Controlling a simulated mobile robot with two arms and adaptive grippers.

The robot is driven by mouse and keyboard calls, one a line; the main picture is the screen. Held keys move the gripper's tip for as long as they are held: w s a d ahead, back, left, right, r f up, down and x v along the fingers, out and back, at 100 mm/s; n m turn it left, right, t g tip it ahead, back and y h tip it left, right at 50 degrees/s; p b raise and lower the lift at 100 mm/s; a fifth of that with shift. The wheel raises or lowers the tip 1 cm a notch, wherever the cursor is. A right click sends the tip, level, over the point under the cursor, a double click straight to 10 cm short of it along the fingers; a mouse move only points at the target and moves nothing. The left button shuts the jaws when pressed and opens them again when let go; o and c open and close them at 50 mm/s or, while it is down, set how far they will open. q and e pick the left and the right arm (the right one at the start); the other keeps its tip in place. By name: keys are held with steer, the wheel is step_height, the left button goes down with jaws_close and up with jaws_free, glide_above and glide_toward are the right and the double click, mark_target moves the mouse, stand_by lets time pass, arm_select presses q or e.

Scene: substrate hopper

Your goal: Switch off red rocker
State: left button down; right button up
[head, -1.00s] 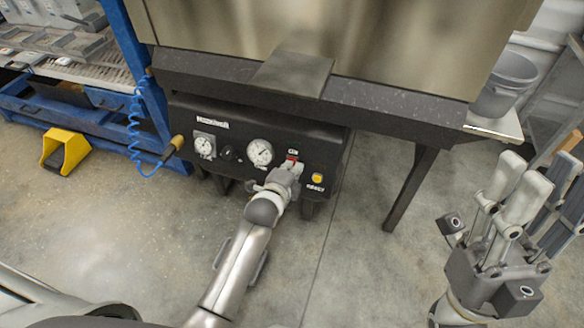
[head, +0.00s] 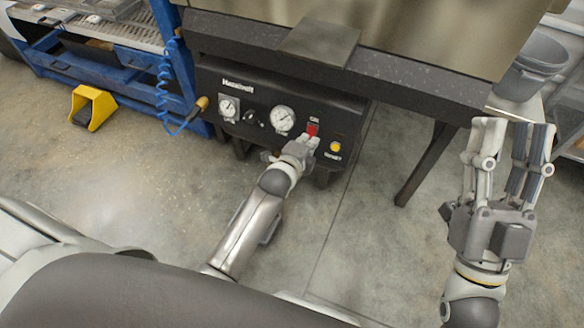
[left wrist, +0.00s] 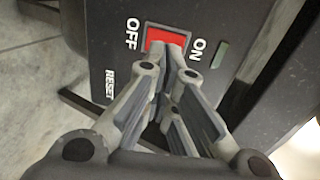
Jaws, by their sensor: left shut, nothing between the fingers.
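The red rocker (head: 313,130) sits on the black control panel's front, above and left of a yellow button. In the left wrist view the rocker (left wrist: 166,36) lies between the labels OFF on the left and ON on the right. My left gripper (head: 309,138) is shut and empty, its fingertips at the rocker's lower edge. In the left wrist view the fingertips (left wrist: 168,54) overlap that edge; I cannot tell whether they touch it. Which side is pressed in is unclear. My right gripper (head: 508,123) is open and empty, away at the right.
The black panel (head: 270,150) also carries gauges (head: 282,119), a knob and the yellow button (head: 336,147). A dark ledge (head: 400,88) overhangs it. A blue coiled hose (head: 166,85) hangs left. A yellow pedal (head: 92,107) and a grey bucket (head: 538,66) stand apart. The floor in front is clear.

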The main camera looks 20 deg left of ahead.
arm_select(q)
steer(key=f+p+v, duration=0.2)
steer(key=p+v, duration=0.2)
steer(key=v, duration=0.6)
steer(key=shift+s, duration=0.75)
arm_select(e)
steer(key=w+f+g+h, duration=0.1)
steer(key=f+g+h, duration=0.1)
steer(key=f+g, duration=0.3)
steer(key=w+d+f+g+h, duration=0.1)
steer(key=f+g, duration=0.5)
steer(key=f, duration=0.6)
steer(key=shift+w+d+f+h, duration=0.25)
steer(key=shift+w+d+h, duration=0.05)
steer(key=shift+w+h, duration=0.35)
arm_select(q)
steer(key=shift+r, duration=0.2)
